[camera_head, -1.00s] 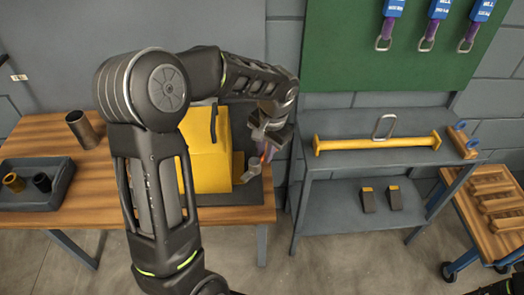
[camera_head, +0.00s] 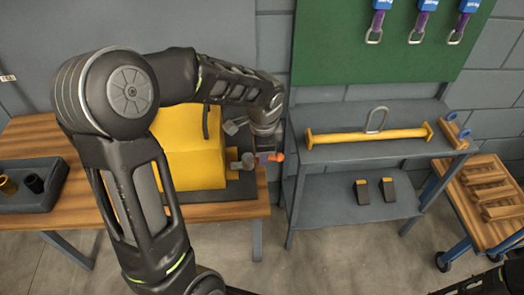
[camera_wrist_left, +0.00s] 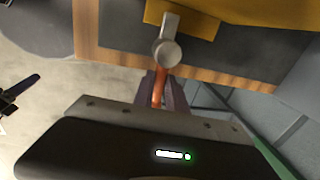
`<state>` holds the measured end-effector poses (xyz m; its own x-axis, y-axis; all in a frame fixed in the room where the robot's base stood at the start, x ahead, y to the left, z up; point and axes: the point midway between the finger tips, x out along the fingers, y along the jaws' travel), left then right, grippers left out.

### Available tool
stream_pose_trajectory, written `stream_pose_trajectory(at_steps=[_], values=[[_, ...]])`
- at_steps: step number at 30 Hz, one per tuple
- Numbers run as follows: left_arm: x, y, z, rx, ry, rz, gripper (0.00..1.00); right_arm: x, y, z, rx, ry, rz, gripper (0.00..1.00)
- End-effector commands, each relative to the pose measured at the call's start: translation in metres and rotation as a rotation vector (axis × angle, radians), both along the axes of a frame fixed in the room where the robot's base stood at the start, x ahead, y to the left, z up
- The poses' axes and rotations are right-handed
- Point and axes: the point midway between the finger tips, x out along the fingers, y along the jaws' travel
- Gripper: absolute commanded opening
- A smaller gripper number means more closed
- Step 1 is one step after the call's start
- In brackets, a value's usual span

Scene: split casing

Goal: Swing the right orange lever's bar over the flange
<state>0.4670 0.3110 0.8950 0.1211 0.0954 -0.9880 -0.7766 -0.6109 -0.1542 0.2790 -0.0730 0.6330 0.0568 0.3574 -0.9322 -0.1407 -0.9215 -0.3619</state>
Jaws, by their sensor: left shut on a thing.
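The yellow casing (camera_head: 190,165) stands on the wooden bench, partly hidden behind my left arm. At its right side a grey round pivot piece (camera_head: 248,160) shows, with the orange lever (camera_head: 277,157) beside it. My left gripper (camera_head: 268,157) points down there and is shut on the lever. In the left wrist view the orange bar (camera_wrist_left: 158,88) runs between the fingers (camera_wrist_left: 163,92) up to the grey round end (camera_wrist_left: 168,53). The yellow flange edge (camera_wrist_left: 195,22) lies beyond that end, and the bar points away from it.
A dark mat (camera_head: 240,191) lies under the casing. A grey tray (camera_head: 40,200) with cups is at the bench's left. A grey shelf stand (camera_head: 340,152) with a yellow beam (camera_head: 370,136) is close on the right, past a gap. A cart (camera_head: 490,225) stands farther right.

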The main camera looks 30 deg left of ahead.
Motion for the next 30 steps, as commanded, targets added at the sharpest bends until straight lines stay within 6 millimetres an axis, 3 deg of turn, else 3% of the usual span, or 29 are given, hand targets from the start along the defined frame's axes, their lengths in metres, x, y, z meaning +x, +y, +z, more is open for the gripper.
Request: stream_pose_trajectory(at_steps=[16,17,18,24,30], values=[[0.0003,-0.0009,0.0012,0.0,-0.005,-0.036,0.0,-0.0001,-0.0001,0.0007,0.0,0.0,0.0,0.35],[0.0002,-0.001,0.0011,0.001,-0.004,-0.036,0.19,-0.0001,-0.0001,0.0007,0.0,0.0,0.0,0.35],[0.0001,-0.0009,0.001,0.001,-0.003,-0.036,0.23,-0.0001,-0.0001,0.0007,0.0,0.0,0.0,0.35],[-0.0005,-0.0008,0.0006,0.001,-0.002,-0.034,0.39,-0.0001,0.0,0.0006,0.0,0.0,0.0,0.35],[-0.0008,-0.0006,0.0002,0.001,-0.001,-0.032,0.39,-0.0001,0.0,0.0006,0.0,0.0,0.0,0.35]])
